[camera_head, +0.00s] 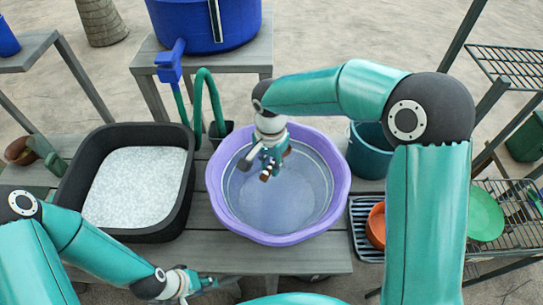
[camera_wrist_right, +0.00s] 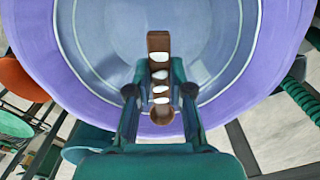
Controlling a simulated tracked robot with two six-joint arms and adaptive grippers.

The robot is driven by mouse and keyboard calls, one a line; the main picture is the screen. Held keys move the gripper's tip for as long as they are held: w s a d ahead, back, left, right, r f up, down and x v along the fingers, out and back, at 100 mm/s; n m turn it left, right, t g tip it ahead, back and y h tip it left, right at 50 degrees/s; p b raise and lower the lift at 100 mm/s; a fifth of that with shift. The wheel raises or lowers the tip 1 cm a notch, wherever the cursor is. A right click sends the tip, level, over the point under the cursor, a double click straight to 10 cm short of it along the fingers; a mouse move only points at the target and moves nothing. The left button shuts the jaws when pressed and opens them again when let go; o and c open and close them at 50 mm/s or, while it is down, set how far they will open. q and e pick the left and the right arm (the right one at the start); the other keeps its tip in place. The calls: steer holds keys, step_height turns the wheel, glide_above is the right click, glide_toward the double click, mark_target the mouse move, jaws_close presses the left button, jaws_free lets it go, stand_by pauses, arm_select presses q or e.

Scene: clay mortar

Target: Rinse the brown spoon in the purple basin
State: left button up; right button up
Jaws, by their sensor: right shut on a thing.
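The purple basin (camera_head: 338,190) stands on the wooden bench in the head view. Its inside looks bluish, and I cannot tell how much water it holds. My right gripper (camera_head: 270,163) reaches over the basin and is shut on the brown spoon (camera_head: 265,177). In the right wrist view the brown spoon (camera_wrist_right: 159,42) is held between the fingers of my right gripper (camera_wrist_right: 160,92), with several white patches along it. The basin's rim (camera_wrist_right: 75,85) lies behind it. My left gripper (camera_head: 190,284) is low at the bench's front, and its fingers are unclear.
A black tub (camera_head: 70,195) with white, grainy or foamy contents stands left of the basin. A blue barrel (camera_head: 200,28) with a tap and green hose (camera_head: 200,95) stands behind. A teal bucket (camera_head: 368,160), orange bowl (camera_head: 376,225) and dark rack (camera_head: 362,215) are on the right.

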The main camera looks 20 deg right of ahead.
step_height(320, 180, down, 11)
steer(key=b, duration=0.6)
steer(key=shift+s+d, duration=0.15)
steer(key=shift+d, duration=0.1)
steer(key=shift+f+b, duration=0.2)
steer(key=shift+b, duration=0.15)
steer(key=shift+f+b, duration=0.4)
steer(key=shift+b, duration=0.1)
steer(key=shift+r, duration=0.1)
stand_by(0.4)
